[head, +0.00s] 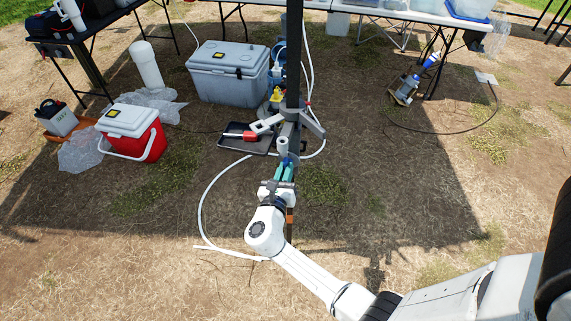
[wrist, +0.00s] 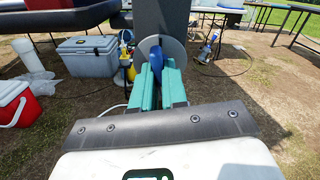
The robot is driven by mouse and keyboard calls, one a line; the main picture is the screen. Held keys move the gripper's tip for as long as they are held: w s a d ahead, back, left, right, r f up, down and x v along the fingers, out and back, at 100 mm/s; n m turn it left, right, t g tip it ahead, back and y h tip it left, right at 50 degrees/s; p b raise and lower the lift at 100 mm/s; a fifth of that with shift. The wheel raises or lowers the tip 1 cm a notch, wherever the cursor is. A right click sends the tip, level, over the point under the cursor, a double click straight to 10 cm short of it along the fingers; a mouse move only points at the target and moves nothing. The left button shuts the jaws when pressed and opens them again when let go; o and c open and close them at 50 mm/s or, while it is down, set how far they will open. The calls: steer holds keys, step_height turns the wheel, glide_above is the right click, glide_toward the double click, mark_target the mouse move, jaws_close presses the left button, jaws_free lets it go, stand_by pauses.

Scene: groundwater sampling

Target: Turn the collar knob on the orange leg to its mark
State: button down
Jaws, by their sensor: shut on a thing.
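A dark upright leg (head: 293,70) stands in the middle of the head view, with an orange band (head: 289,216) low on it beside my wrist. It also shows as a grey post in the wrist view (wrist: 160,18). A grey collar with arms (head: 308,122) is around the leg. My gripper (head: 285,166) reaches up to the leg just below the collar. In the wrist view its teal fingers (wrist: 158,80) are closed on a blue knob (wrist: 155,60), with a round grey disc (wrist: 178,56) behind it. The fingers hide part of the knob. I cannot make out a mark.
A black tray (head: 247,140) with a red-handled tool lies left of the leg. A grey cooler (head: 229,72) and a red cooler (head: 133,133) stand further left. A white hose (head: 203,205) curves on the ground. Grass to the right is mostly clear.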

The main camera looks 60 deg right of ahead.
steer(key=n+p, duration=0.7)
steer(key=n, duration=0.9)
steer(key=shift+p, duration=0.4)
steer(key=n, duration=0.4)
steer(key=shift+n, duration=0.3)
